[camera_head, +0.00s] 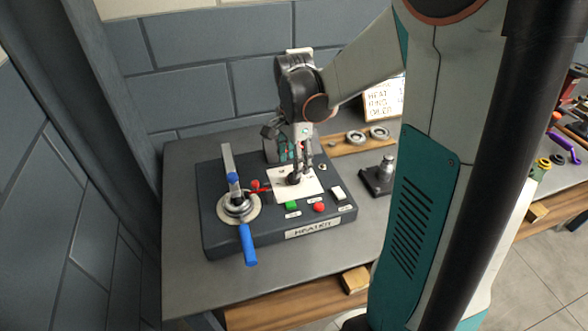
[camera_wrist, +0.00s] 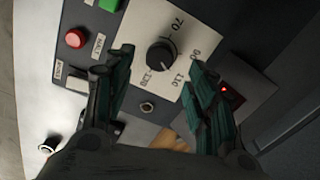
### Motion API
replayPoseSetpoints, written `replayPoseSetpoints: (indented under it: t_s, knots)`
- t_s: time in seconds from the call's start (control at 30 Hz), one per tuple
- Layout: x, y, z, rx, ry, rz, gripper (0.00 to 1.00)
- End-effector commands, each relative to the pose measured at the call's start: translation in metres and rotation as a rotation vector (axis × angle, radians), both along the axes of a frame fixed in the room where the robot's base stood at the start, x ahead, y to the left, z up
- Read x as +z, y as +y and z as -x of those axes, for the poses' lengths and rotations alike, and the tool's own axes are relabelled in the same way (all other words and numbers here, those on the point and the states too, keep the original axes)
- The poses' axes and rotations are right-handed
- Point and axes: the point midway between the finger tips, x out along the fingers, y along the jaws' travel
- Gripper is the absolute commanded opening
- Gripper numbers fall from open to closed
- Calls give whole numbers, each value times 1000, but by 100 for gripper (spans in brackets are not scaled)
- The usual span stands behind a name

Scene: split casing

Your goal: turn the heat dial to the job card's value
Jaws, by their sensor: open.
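The heat dial (camera_wrist: 160,56) is a round black knob on a white scale plate (camera_wrist: 138,30), with 70 and other numbers printed around it. It also shows in the head view (camera_head: 294,179), on top of a dark machine box. My gripper (camera_wrist: 160,68) is open, its two teal and black fingers apart on either side of the dial. I cannot tell whether they touch it. The dial's exact setting is too small to read surely. The job card (camera_head: 383,98) stands behind the bench, partly hidden by my arm; "HEAT" shows but its value is unclear.
The dark box (camera_head: 222,240) carries a green button (camera_head: 292,205), a red button (camera_head: 319,207), a white switch (camera_head: 337,192) and a blue-handled lever (camera_head: 248,245). A red display (camera_wrist: 226,90) lies beside the plate. A metal fixture (camera_head: 378,178) stands to the right.

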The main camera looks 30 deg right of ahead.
Motion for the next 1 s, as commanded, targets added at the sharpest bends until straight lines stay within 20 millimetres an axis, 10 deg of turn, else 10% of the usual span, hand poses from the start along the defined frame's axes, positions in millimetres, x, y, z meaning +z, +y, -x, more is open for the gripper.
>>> replayPoseSetpoints:
  t_s: [0.4, 1.0]
  knots:
    - [64, 0, 0, 0, 0, 0, 51]
    - [71, 0, 0, 0, 0, 0, 51]
